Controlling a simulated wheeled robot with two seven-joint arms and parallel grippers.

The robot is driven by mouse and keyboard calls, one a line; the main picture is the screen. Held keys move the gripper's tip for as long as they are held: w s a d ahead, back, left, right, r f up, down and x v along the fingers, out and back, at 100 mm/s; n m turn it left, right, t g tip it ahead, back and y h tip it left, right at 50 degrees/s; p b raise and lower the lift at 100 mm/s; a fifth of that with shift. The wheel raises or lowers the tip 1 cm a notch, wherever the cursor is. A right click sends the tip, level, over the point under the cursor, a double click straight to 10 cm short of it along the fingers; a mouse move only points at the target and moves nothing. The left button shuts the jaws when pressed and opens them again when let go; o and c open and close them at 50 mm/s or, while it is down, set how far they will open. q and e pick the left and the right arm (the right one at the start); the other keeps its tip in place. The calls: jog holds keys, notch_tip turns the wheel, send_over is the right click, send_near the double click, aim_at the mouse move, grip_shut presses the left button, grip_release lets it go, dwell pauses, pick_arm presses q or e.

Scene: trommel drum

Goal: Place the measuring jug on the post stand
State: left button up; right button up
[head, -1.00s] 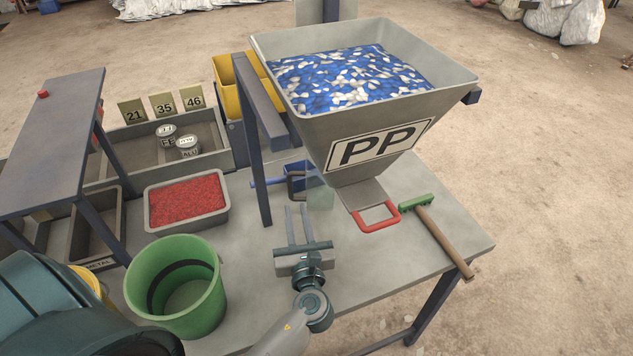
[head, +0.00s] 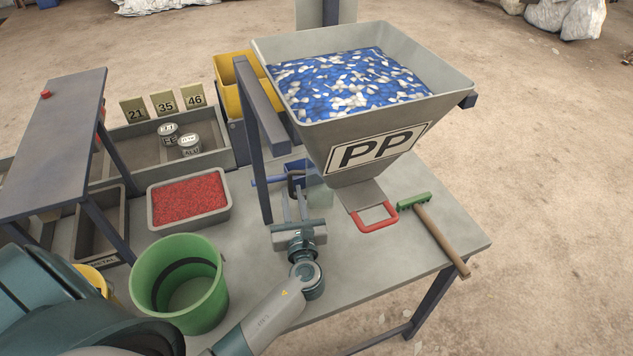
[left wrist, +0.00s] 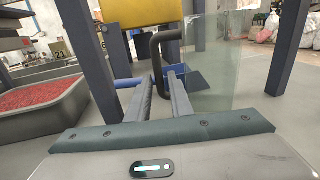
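The measuring jug (head: 319,190) is a clear, faintly green vessel with a dark handle (head: 295,183). It stands on the table beneath the hopper. In the left wrist view its clear wall (left wrist: 225,65) fills the right centre, with the dark handle (left wrist: 156,60) on its left side. My left gripper (head: 294,197) is open, its two fingers pointing at the handle. In the left wrist view the handle lies at or just beyond the gap between the fingertips (left wrist: 162,75); contact cannot be told. I cannot pick out the post stand. My right gripper is not in view.
The grey PP hopper (head: 376,147) overhangs the jug, with a blue post (head: 257,170) to its left. A blue scoop (head: 268,181) lies behind the jug. A red-handled slide (head: 376,216), rake (head: 440,236), green bucket (head: 150,280) and red-pellet tray (head: 151,208) are nearby.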

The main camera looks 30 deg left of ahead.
pick_arm(q)
jog(key=shift+x, duration=1.4)
jog(key=shift+f, duration=0.1)
jog(key=shift+c, duration=0.4)
grip_shut()
